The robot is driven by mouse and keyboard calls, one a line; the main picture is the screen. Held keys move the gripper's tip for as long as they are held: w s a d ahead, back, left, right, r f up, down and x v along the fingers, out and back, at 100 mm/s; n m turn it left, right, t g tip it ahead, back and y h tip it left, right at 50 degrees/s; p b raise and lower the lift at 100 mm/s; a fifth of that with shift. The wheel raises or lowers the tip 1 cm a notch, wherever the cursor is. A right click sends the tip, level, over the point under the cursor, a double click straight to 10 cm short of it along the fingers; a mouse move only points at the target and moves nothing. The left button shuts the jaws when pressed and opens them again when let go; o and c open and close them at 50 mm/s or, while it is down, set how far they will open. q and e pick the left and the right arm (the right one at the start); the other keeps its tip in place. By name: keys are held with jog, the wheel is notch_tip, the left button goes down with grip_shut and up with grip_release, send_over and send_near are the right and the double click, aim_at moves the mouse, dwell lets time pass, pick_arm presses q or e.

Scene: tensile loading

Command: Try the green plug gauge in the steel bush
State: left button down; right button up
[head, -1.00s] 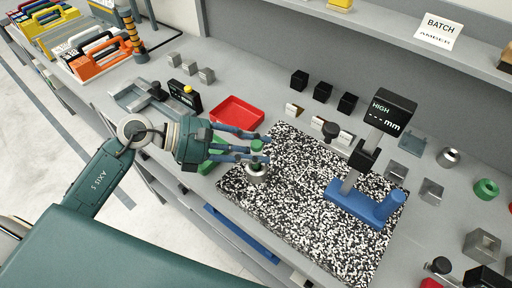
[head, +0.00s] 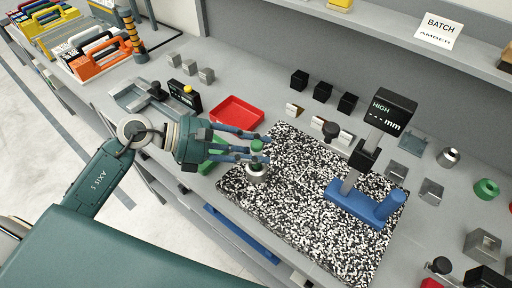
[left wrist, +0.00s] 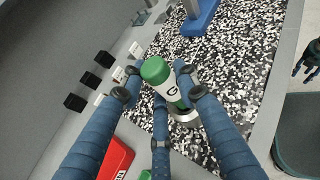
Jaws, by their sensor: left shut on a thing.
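My left gripper (head: 262,148) is shut on the green plug gauge (head: 257,146) above the granite plate's left part. In the left wrist view the gauge (left wrist: 155,70) has a green head, a white body with a letter G and a green lower end, and stands tilted in the picture between the fingers. The steel bush (head: 257,174) sits on the plate right under the gauge; it also shows in the left wrist view (left wrist: 188,118). The gauge's lower end is at the bush's mouth; I cannot tell whether it is inside. My right gripper (left wrist: 308,62) seems to show at the edge, too small to read.
The speckled granite plate (head: 300,225) carries a blue-based gauge stand (head: 352,205) with a display reading HIGH. A red tray (head: 237,113) lies behind the gripper. Black and steel blocks stand along the back. A green ring (head: 486,188) lies at the right.

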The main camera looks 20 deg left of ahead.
pick_arm(q)
jog(key=shift+r, duration=0.15)
jog(key=shift+r+p, duration=2.2)
jog(key=shift+r, duration=1.75)
jog(key=shift+f, duration=0.1)
